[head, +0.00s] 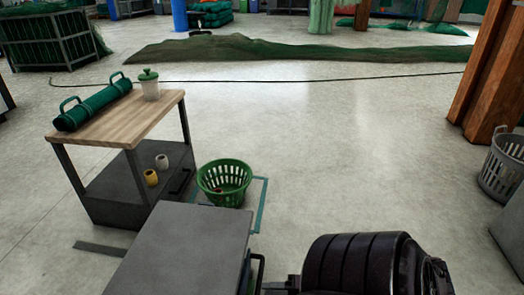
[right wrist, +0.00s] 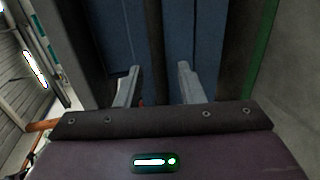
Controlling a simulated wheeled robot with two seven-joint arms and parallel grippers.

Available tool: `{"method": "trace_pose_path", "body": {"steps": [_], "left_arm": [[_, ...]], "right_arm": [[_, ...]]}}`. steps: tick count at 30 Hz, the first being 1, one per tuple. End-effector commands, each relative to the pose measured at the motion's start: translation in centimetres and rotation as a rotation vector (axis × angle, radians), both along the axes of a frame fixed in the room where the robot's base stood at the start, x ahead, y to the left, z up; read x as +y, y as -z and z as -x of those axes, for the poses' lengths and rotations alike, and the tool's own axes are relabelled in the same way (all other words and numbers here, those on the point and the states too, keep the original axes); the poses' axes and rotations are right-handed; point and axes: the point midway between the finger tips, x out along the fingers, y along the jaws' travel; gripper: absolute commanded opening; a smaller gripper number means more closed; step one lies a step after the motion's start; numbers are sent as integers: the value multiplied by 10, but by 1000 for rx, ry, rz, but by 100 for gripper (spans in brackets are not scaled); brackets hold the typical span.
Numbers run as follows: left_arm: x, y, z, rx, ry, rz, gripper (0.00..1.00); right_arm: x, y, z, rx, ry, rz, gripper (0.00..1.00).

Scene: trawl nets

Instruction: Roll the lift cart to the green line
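The lift cart, as I take it, is the flat grey platform (head: 190,250) at the bottom of the head view, with a black handle (head: 260,268) on its right side. My right arm comes in at the bottom, beside that handle. In the right wrist view my right gripper (right wrist: 158,82) has its two fingers apart, in front of a blue panelled surface (right wrist: 155,30). I see nothing clearly held between them. A teal-green line (head: 262,205) lies on the floor, partly hidden by the basket. A green strip (right wrist: 262,45) shows in the right wrist view. My left gripper is not in view.
A grey basket (head: 503,165) and wooden post (head: 490,75) are at right. The middle floor is clear; a cable (head: 300,80) crosses farther back.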

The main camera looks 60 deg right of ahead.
Motion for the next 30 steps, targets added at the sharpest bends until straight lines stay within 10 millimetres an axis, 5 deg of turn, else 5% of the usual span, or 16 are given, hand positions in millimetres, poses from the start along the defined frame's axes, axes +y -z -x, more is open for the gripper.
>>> {"method": "trace_pose_path", "body": {"steps": [9, 30], "left_arm": [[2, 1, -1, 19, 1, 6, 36], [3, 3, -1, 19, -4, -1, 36]], "right_arm": [[-14, -8, 34, 0, 0, 0, 35], [-14, -8, 35, 0, 0, 0, 35]]}}
